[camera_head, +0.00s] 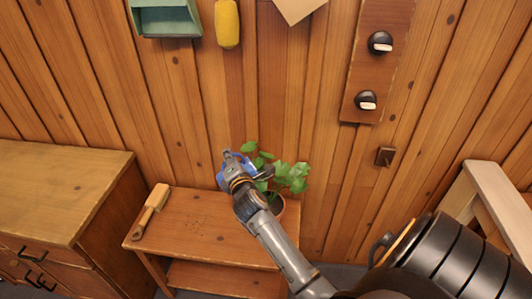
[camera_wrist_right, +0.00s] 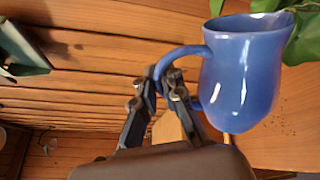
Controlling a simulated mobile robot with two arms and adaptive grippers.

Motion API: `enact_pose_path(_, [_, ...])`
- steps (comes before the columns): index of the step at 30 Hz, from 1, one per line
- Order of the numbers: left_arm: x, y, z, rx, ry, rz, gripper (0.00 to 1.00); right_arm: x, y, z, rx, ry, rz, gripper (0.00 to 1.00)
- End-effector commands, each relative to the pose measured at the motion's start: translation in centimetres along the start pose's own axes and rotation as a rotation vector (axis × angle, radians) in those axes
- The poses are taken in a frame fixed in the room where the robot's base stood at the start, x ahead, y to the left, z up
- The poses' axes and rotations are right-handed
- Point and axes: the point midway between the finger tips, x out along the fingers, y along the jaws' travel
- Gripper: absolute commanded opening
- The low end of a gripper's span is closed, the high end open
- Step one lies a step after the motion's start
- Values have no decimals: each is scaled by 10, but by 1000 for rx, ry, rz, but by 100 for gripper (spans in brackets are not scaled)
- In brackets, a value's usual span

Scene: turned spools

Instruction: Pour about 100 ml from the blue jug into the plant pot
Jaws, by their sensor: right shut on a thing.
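The blue jug (camera_head: 226,172) is held up over the wooden side table, beside the plant's leaves. My right gripper (camera_head: 243,178) partly hides it. In the right wrist view the blue jug (camera_wrist_right: 243,80) is large, and my right gripper (camera_wrist_right: 162,92) is shut on its handle. Its rim is close to green leaves in that picture. I cannot tell how far it is tilted, and no stream of liquid shows. The plant pot (camera_head: 279,207) stands on the table, with the leafy plant (camera_head: 291,176) in it. My forearm hides part of the pot. My left gripper is not in view.
A brush (camera_head: 151,210) lies on the left of the side table (camera_head: 190,245). A wooden cabinet (camera_head: 60,190) stands left. On the wall are a green box (camera_head: 165,20), a yellow object (camera_head: 227,24) and a board with two dark knobs (camera_head: 380,43). A pale wooden frame (camera_head: 495,200) stands right.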

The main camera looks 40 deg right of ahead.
Motion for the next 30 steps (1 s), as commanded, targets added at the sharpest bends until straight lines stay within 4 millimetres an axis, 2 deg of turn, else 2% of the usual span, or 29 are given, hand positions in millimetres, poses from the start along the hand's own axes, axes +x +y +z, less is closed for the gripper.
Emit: enact_pose_path(30, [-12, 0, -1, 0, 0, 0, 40, 0, 4, 10, 68, 7, 5, 0])
